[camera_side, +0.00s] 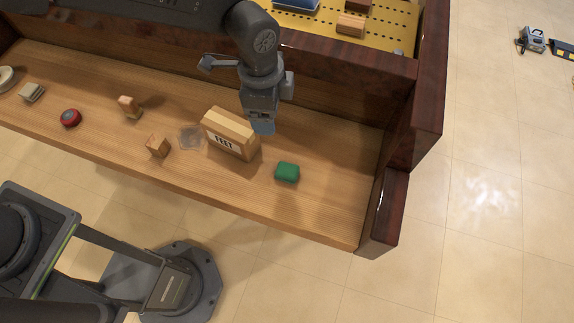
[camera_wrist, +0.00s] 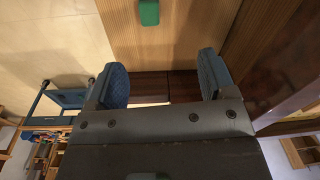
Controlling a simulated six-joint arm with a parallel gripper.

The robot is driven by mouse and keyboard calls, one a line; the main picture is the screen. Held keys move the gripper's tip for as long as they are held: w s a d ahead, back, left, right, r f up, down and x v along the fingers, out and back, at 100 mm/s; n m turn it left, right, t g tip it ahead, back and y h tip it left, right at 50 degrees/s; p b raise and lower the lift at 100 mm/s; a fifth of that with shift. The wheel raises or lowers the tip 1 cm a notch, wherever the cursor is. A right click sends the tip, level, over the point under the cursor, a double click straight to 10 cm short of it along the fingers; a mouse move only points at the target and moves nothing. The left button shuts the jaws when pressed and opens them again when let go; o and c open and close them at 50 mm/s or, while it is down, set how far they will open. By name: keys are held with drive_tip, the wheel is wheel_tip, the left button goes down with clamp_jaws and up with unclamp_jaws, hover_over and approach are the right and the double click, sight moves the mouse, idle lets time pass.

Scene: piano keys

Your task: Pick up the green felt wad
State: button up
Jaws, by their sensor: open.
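The green felt wad (camera_side: 287,171) is a small rounded block lying on the wooden keybed (camera_side: 330,205), right of the box marked with black letters. In the wrist view the green felt wad (camera_wrist: 149,13) is near the top edge, beyond the fingertips and between their lines. My gripper (camera_side: 262,126) hangs above the keybed, up and left of the wad in the side view, close to the box. In the wrist view my gripper (camera_wrist: 162,82) has its two blue-padded fingers wide apart with nothing between them.
The labelled box (camera_side: 231,135) stands left of the wad. Left of it lie a small wooden block (camera_side: 157,146), a clear item (camera_side: 190,138), a brush-like piece (camera_side: 130,106) and a red round tin (camera_side: 70,117). A dark wooden cheek (camera_side: 385,205) closes the right end. Bare wood surrounds the wad.

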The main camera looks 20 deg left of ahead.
drive_tip(key=s+d+f+m, duration=0.2)
drive_tip(key=d+f, duration=0.3)
drive_tip(key=f, duration=0.2)
hover_over(289, 170)
drive_tip(key=shift+g, duration=0.3)
drive_tip(key=f, duration=0.7)
drive_tip(key=shift+s+f, duration=0.2)
drive_tip(key=shift+f, duration=0.05)
drive_tip(key=shift+w+f, duration=0.15)
drive_tip(key=shift+f, duration=1.45)
drive_tip(key=shift+w+f, duration=0.1)
drive_tip(key=shift+f, duration=1.45)
drive_tip(key=shift+c, duration=0.4)
drive_tip(key=c, duration=0.9)
